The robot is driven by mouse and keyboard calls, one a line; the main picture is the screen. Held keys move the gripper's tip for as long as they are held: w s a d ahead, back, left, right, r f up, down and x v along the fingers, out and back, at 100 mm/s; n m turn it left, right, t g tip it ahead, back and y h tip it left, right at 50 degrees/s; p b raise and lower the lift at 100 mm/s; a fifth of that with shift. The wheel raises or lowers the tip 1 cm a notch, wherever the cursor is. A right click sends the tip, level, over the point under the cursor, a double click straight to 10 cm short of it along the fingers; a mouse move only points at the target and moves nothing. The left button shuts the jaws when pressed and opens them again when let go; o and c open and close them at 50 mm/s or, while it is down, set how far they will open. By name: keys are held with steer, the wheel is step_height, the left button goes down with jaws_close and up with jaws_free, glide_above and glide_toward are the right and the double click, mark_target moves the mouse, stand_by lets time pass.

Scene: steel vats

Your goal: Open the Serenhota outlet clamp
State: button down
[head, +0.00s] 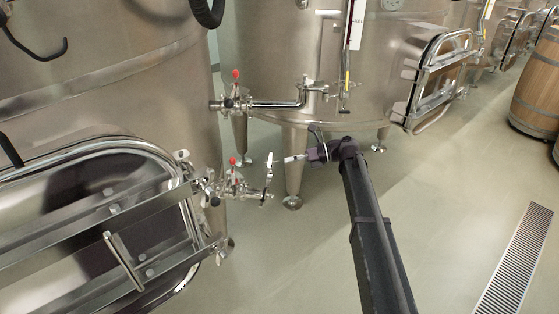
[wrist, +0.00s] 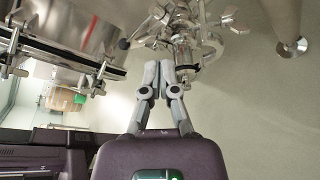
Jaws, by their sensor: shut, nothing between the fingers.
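A steel outlet with a red-knobbed valve (head: 232,178) sticks out from the vat at the left in the head view. Clamp hardware (head: 268,168) shows at its free end, but no Serenhota label is readable. My gripper (head: 288,159) is just right of this end, pointing left, with a small gap in the picture. In the wrist view my gripper (wrist: 159,68) has its two grey fingers together and empty. The outlet fittings (wrist: 178,22) lie just beyond the fingertips, with a wing-like handle (wrist: 229,20) at their right. Whether a fingertip touches the fittings cannot be told.
A second outlet pipe (head: 277,104) with a red knob runs above, toward the middle vat (head: 285,60). A large vat door (head: 90,215) fills the lower left. A vat leg (head: 294,175) stands behind my gripper. The floor (head: 450,190) at right is open, with a drain grate (head: 515,265).

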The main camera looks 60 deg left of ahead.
steer(key=w, duration=0.1)
steer(key=w+d, duration=0.2)
steer(key=shift+w+f, duration=0.2)
steer(key=shift+f, duration=0.1)
stand_by(0.5)
steer(key=w+d+f+n+t, duration=0.25)
steer(key=w+d, duration=0.25)
steer(key=d, duration=0.8)
steer(key=w+d+f+n+t+h, duration=0.1)
steer(key=w+d+f+n+t, duration=0.2)
steer(key=d, duration=0.9)
steer(key=w+d+f+n+t, duration=0.25)
steer(key=w+d+f, duration=0.3)
steer(key=d, duration=0.75)
steer(key=s+d+f+n+t+h, duration=0.1)
steer(key=s+d+n+t+h, duration=0.15)
steer(key=d, duration=1.05)
steer(key=s+d+f+n+t+h, duration=0.1)
steer(key=s+d+n+h, duration=0.15)
steer(key=d, duration=1.05)
steer(key=s+d+f+n+t+h, duration=0.1)
steer(key=s+d+n+h, duration=0.15)
steer(key=d, duration=1.15)
step_height(320, 180, up, 25)
steer(key=p, duration=2.4)
steer(key=shift+w+f, duration=0.2)
steer(key=shift+w, duration=0.05)
